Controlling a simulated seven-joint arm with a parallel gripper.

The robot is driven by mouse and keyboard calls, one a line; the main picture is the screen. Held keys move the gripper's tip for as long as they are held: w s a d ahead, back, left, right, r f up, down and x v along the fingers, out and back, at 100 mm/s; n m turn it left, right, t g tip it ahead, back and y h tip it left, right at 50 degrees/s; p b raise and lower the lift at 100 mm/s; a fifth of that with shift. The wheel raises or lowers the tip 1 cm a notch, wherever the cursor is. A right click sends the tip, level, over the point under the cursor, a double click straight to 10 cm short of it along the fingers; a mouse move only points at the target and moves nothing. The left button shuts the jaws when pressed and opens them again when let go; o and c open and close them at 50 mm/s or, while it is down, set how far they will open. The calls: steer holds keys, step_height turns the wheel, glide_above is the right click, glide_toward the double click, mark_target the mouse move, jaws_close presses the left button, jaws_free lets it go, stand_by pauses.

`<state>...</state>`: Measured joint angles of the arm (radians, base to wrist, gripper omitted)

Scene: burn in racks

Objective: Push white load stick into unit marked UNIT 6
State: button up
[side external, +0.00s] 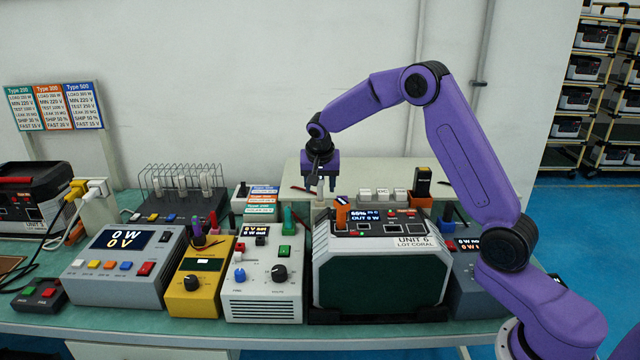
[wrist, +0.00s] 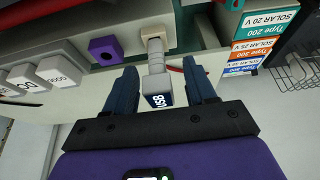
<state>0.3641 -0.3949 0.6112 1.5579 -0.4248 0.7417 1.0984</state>
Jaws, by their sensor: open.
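UNIT 6 (side external: 412,241) is the large white-and-dark power unit marked "UNIT 6 LOT CORAL", at the centre right in the side view. An orange stick (side external: 341,213) stands at the left of its top panel. My gripper (side external: 320,187) is open above and behind the unit's left end, pointing down. A whitish stick (side external: 321,190) shows under it. In the wrist view, my open fingers (wrist: 160,76) are on either side of this pale stick (wrist: 155,63), which has a dark lettered end and a beige base. Whether the fingers touch it, I cannot tell.
In the wrist view, a purple block with a hole (wrist: 105,50) and several white lettered blocks (wrist: 58,70) stand left of the stick. A stack of Type cards (side external: 263,200) is left of my gripper. Instruments crowd the bench front, including a yellow meter (side external: 200,283).

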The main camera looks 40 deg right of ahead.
jaws_close()
steer(key=shift+r, duration=0.95)
stand_by(1.3)
steer(key=shift+r, duration=0.65)
